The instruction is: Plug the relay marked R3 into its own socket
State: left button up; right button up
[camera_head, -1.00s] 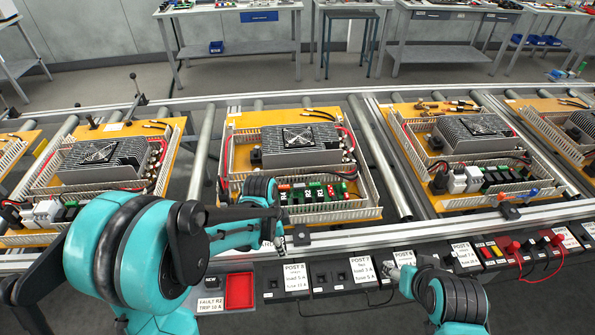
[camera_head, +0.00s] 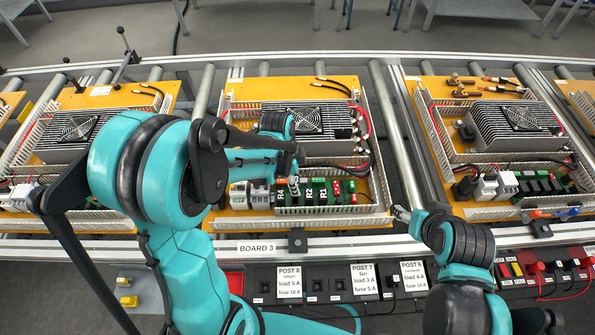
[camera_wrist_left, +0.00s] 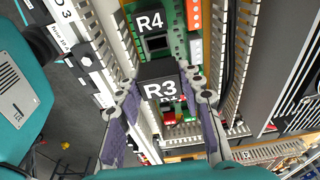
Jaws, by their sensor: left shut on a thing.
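My left gripper (camera_wrist_left: 164,100) is shut on a dark block-shaped relay marked R3 (camera_wrist_left: 158,72), seen in the left wrist view. In the head view my left gripper (camera_head: 287,178) is over the green relay row of board 3, left of the marks R2 (camera_head: 309,192) and R1 (camera_head: 325,191). The relay's underside and any socket below it are hidden. My right gripper (camera_head: 402,214) is beside the board's lower right corner; its fingers are too small to read.
A finned heatsink with a fan (camera_head: 306,118) stands behind the relay row. Slotted wiring duct (camera_head: 335,210) borders the row in front, and pale blocks (camera_head: 240,196) stand to its left. The conveyor rail (camera_head: 350,241) and a black post panel (camera_head: 335,284) lie in front.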

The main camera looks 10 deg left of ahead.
pick_arm(q)
jog(key=shift+s, duration=0.1)
jog(key=shift+f+b, duration=2.65)
jog(key=shift+f, duration=0.25)
jog(key=shift+f+b, duration=1)
jog(key=shift+b, duration=0.15)
dwell(0.6)
jog(key=o, duration=1)
jog(key=shift+c, duration=0.2)
jog(key=shift+r, duration=0.15)
jog(key=shift+r+p, duration=2)
jog(key=shift+r, duration=0.45)
